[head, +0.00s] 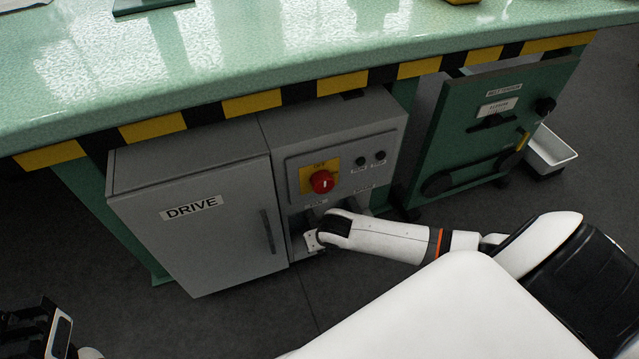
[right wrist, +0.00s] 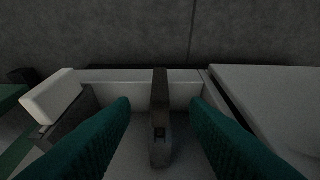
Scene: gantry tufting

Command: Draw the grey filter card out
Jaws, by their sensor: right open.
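In the right wrist view my right gripper (right wrist: 163,112) is open, its two teal fingers on either side of a dark grey upright bar (right wrist: 160,120). The bar has a small hole and looks like the grey filter card's edge or tab, though I cannot tell for sure. Gaps show between it and both fingers. In the head view my right gripper (head: 313,240) is at the lower front of the grey control cabinet (head: 340,150), below the red knob; the wrist hides most of the opening there. My left gripper (head: 40,330) is partly in view at the lower left.
The DRIVE cabinet door (head: 200,235) with its dark handle is left of my right gripper. A striped table edge (head: 252,105) overhangs above. A green panel (head: 495,125) and white tray (head: 550,150) stand right. A white block (right wrist: 52,96) is left in the wrist view.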

